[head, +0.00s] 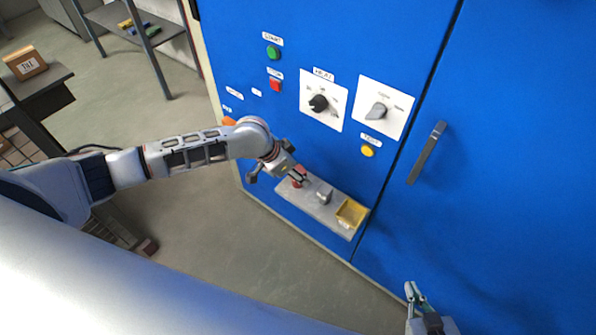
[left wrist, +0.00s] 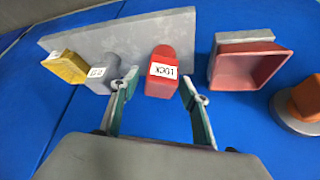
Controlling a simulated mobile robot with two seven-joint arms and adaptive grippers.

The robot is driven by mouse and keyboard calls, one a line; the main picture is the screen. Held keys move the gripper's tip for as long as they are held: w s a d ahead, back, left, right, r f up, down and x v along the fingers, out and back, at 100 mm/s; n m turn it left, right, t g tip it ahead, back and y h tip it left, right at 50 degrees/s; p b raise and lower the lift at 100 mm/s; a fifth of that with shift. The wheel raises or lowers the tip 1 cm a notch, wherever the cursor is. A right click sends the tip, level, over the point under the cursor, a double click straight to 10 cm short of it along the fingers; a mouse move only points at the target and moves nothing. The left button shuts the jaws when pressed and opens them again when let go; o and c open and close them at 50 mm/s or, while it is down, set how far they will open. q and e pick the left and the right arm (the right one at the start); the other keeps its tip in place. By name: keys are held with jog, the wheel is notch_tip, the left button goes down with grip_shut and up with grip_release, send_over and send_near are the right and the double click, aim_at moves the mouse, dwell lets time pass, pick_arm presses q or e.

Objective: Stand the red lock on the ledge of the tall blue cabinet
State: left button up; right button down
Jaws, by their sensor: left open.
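The red lock (left wrist: 161,84) with a white label stands at the grey ledge (left wrist: 120,38) of the tall blue cabinet (head: 300,40). In the left wrist view it shows between the fingertips of my left gripper (left wrist: 159,79), with a gap at each side. My left gripper is open and also shows at the ledge in the head view (head: 298,174), where it partly hides the lock (head: 297,184). My right gripper (head: 414,289) is at the bottom right of the head view, in front of the cabinet door and away from the ledge; its finger gap is unclear.
On the ledge beside the lock are a grey piece (head: 325,194) and a yellow bin (head: 351,213). A red tray (left wrist: 250,66) and an orange knob (left wrist: 304,98) show on the lock's other side. A door handle (head: 427,152) juts out.

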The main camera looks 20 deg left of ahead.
pick_arm(q)
jog(key=p+v, duration=0.3)
jog(key=v, duration=0.8)
jog(key=s+d+f+n+t+h, duration=0.1)
jog(key=s+d+f+t+h, duration=0.15)
jog(key=d, duration=0.35)
jog(key=s+d+f+t+h, duration=0.1)
jog(key=s+d, duration=0.3)
jog(key=d, duration=0.2)
jog(key=s+a+f+n+t+y, duration=0.3)
jog(key=s+a+f, duration=0.4)
jog(key=s+a, duration=0.4)
jog(key=shift+s+y, duration=0.85)
jog(key=shift+s, duration=0.1)
jog(key=shift+f, duration=0.15)
